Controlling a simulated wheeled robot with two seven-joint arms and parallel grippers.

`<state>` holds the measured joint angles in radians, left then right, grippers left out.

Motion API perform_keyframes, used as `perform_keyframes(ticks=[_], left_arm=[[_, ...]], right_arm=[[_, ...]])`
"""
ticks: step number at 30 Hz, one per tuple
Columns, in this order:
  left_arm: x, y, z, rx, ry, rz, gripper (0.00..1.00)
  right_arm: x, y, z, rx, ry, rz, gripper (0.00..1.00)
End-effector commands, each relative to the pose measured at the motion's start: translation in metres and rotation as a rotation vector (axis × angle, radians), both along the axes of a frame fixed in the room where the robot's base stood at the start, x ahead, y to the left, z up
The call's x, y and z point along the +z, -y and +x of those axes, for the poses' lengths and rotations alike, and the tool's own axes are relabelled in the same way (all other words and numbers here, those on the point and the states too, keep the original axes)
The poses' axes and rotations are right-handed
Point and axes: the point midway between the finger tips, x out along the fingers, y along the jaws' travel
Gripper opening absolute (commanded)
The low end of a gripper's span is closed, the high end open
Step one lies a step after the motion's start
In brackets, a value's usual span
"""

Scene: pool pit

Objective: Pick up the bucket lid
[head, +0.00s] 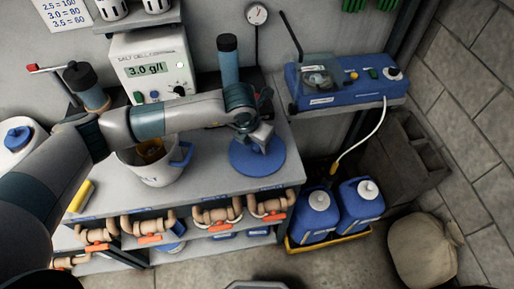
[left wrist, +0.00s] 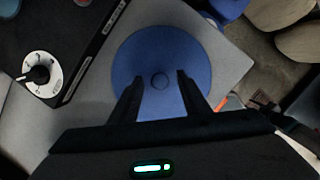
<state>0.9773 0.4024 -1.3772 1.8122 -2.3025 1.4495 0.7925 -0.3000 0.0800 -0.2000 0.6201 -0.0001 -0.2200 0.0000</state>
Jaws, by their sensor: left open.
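The bucket lid (head: 247,160) is a round blue disc lying flat on the shelf top, near its right end. I cannot tell whether the fingers touch the lid. A white bucket (head: 150,172) stands left of the lid, partly behind my arm. My right gripper is not in view.
The grey shelf top (head: 215,181) is bare in front of the lid. A salt cell device (head: 150,66) and a blue cylinder (head: 228,62) stand behind. A blue pump unit (head: 345,85) sits on a ledge at the right.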

Motion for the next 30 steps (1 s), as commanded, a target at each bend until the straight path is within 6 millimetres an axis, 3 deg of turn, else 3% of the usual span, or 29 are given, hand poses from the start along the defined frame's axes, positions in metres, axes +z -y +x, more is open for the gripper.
perform_keyframes(ticks=[11, 16, 30], left_arm=[[0.0, -0.0002, 0.0, 0.0, 0.0, 0.0, 0.4], [0.0001, -0.0003, 0.0001, 0.0, 0.001, 0.001, 0.0], [0.0052, -0.0001, 0.0008, 0.0, 0.002, 0.0, 0.0]], right_arm=[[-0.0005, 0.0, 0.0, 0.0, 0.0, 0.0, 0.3], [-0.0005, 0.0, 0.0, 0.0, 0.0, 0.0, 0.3], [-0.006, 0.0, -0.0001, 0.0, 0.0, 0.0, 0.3]])
